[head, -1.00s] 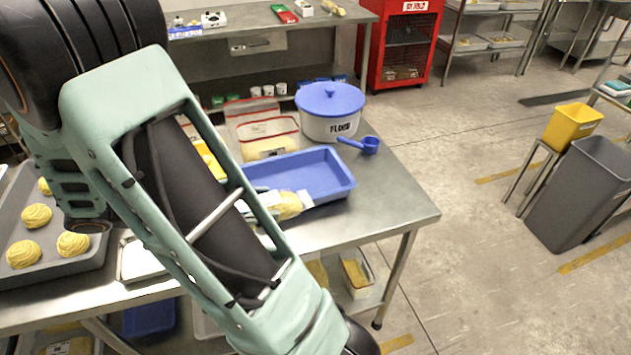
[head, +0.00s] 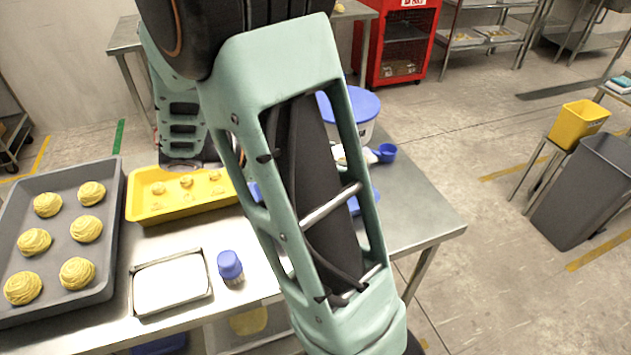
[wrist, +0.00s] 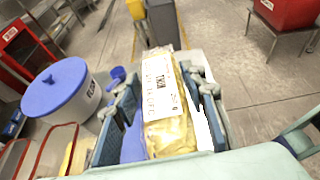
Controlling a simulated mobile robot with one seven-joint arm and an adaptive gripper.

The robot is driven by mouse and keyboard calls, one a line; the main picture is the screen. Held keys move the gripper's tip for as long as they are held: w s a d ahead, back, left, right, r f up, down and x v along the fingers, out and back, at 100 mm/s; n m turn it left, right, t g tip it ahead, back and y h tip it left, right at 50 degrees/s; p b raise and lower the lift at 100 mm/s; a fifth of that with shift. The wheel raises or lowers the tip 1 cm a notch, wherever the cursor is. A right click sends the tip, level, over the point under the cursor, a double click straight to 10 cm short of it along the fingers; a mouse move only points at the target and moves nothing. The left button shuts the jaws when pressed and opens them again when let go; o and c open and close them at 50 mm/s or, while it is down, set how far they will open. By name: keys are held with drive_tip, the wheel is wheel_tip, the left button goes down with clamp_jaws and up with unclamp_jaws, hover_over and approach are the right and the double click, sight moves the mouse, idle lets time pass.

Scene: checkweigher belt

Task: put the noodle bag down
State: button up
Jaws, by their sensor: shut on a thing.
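The noodle bag (wrist: 170,125) is clear with yellow noodles inside and a white printed label. It fills the middle of the wrist view. My gripper (wrist: 160,92) is shut on it, with a blue finger pad on each side. In the head view my arm hides most of the gripper and bag. A blue tray (head: 362,203) on the steel table is mostly hidden behind my arm. I cannot tell whether the bag touches anything below it.
A lidded flour tub (wrist: 60,88) and a blue scoop (head: 385,153) stand near the bag. A yellow tray (head: 150,210), a grey tray of noodle nests (head: 60,262), a small metal tray (head: 170,283) and a blue-capped shaker (head: 230,267) occupy the left. The table's right end (head: 425,215) is clear.

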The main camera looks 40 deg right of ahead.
drive_tip(key=shift+w+d+f, duration=0.5)
drive_tip(key=shift+w+f, duration=1.55)
drive_tip(key=shift+f, duration=0.2)
drive_tip(key=shift+w+d+f, duration=0.5)
drive_tip(key=shift+w+f, duration=1.5)
drive_tip(key=shift+f, duration=0.3)
drive_tip(key=shift+w+d+f, duration=0.5)
drive_tip(key=shift+w+f, duration=1.55)
drive_tip(key=shift+f, duration=0.2)
drive_tip(key=o, duration=1.3)
drive_tip(key=shift+o, duration=0.2)
drive_tip(key=shift+r, duration=0.15)
drive_tip(key=v, duration=1.2)
drive_tip(key=shift+r, duration=0.5)
